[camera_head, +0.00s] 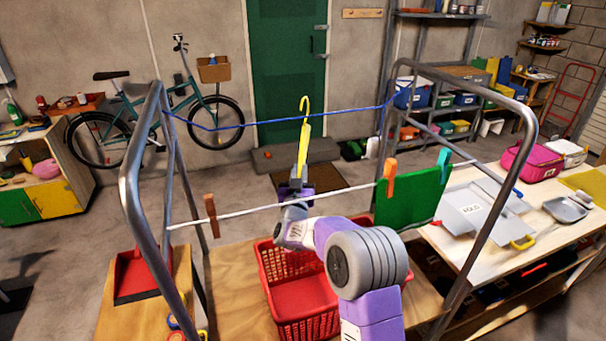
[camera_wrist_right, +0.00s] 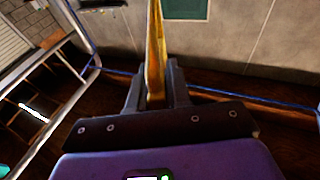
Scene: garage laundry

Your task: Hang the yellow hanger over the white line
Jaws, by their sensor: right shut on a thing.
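The yellow hanger (camera_head: 303,140) is upright with its hook at the top, seen nearly edge-on. My right gripper (camera_head: 298,177) is shut on its lower part; the right wrist view also shows the hanger (camera_wrist_right: 155,50) between the fingers (camera_wrist_right: 156,88). The white line (camera_head: 245,211) runs across the frame in front, from the left post to the green cloth at right. The hanger shows above the white line in the head view, and its hook is apart from it. My left gripper is not in view.
A blue line (camera_head: 350,113) runs across farther back, behind the hanger. A brown clothespin (camera_head: 211,216) sits at the white line's left; an orange one (camera_head: 390,176) holds the green cloth (camera_head: 408,195). A red basket (camera_head: 275,270) stands below. Metal frames (camera_head: 130,190) rise at both sides.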

